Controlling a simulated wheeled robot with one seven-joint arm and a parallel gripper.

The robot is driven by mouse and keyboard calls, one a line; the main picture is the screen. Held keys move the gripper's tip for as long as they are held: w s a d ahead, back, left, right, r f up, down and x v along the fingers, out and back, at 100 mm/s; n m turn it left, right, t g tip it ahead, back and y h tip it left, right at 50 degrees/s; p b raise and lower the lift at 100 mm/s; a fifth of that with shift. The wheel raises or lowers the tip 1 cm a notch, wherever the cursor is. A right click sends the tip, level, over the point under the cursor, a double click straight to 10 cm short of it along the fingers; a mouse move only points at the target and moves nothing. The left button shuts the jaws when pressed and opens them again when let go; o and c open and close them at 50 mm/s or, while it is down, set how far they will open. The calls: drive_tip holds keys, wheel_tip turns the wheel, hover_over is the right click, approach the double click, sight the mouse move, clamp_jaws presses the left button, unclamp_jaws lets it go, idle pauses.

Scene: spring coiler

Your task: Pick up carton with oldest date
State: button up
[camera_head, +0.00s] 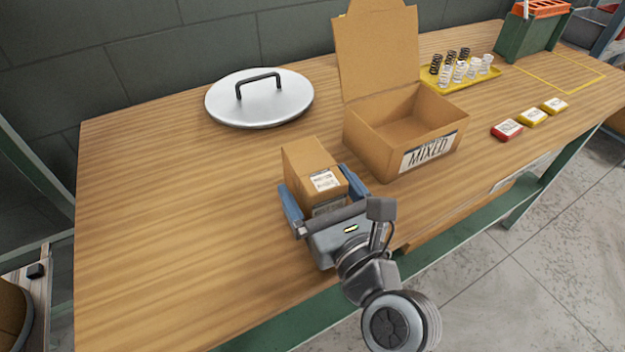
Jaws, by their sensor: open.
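A small closed brown carton (308,163) with a white label on its near top edge stands on the wooden table. The print on the label is too small to read, so I cannot tell its date. My gripper (318,188) is open, with one blue finger on the left of the carton and one on the right. The fingers straddle its near end; I cannot tell whether they touch it. The gripper body hides the carton's lower near face. A larger open box (372,142) marked "MIXED" stands to the right, its lid raised; its visible inside looks empty.
A round metal lid (259,98) with a black handle lies behind to the left. Red (507,130), yellow (531,117) and white-topped yellow (554,105) small boxes sit at right. A yellow tray (484,80) holds several springs. The table's left side is clear.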

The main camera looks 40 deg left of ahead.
drive_tip(key=shift+w+a, duration=0.15)
drive_tip(key=shift+a, duration=0.2)
drive_tip(key=c, duration=1.5)
